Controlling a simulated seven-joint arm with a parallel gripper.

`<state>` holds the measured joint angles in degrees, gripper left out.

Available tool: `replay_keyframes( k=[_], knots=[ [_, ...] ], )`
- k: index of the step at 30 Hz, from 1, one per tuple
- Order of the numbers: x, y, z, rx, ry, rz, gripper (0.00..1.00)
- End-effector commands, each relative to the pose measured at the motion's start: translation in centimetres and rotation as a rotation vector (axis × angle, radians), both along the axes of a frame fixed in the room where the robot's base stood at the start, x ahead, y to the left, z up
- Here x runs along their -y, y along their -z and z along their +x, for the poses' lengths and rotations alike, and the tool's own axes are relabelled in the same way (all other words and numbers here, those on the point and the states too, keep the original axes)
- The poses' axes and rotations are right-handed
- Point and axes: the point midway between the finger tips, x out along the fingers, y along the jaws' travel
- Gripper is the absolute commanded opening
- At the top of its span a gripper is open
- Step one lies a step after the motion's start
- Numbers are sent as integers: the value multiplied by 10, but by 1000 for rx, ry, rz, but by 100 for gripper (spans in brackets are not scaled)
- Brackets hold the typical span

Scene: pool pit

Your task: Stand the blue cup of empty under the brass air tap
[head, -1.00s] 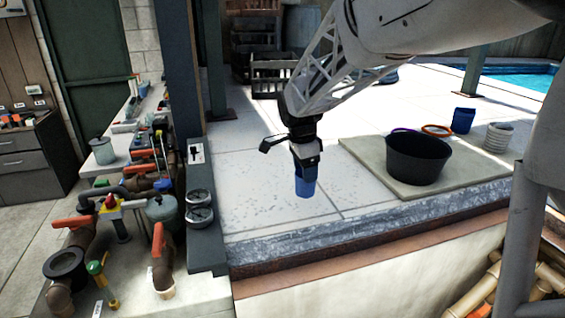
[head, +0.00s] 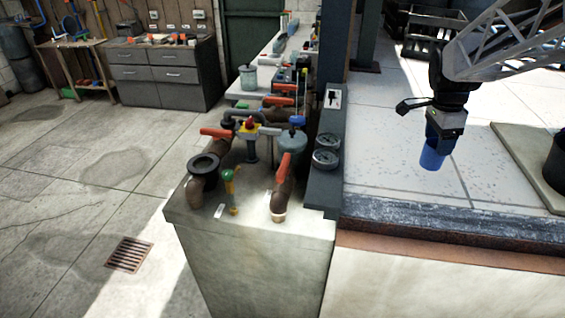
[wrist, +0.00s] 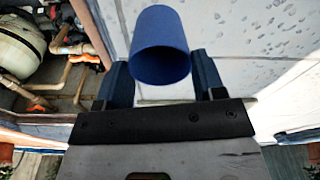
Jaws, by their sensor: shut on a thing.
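My gripper (head: 435,138) is shut on the blue cup (head: 432,158), which hangs just below it above the pale paved deck. In the wrist view the cup (wrist: 160,45) sits between my two fingers (wrist: 160,82), and the rim faces the camera. The inside that shows is plain blue; I cannot see its bottom. A small brass-coloured tap with a green handle (head: 231,188) stands at the front of the pipe bench, well left of my gripper. I cannot tell for sure which is the air tap.
The bench (head: 250,265) carries brown pipes with red handles, a black flange (head: 204,166) and a grey-green pot (head: 291,146). A dark post and panel with gauges (head: 326,150) stand between bench and cup. A black tub (head: 556,165) is at right.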

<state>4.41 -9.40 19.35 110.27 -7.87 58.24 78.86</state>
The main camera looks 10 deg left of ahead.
Motion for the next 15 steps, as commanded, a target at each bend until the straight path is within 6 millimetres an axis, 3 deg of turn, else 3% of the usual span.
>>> replay_keyframes(
  k=[15],
  knots=[
    [-80, -2, 14, 1, -645, 1, 24]
  ],
)
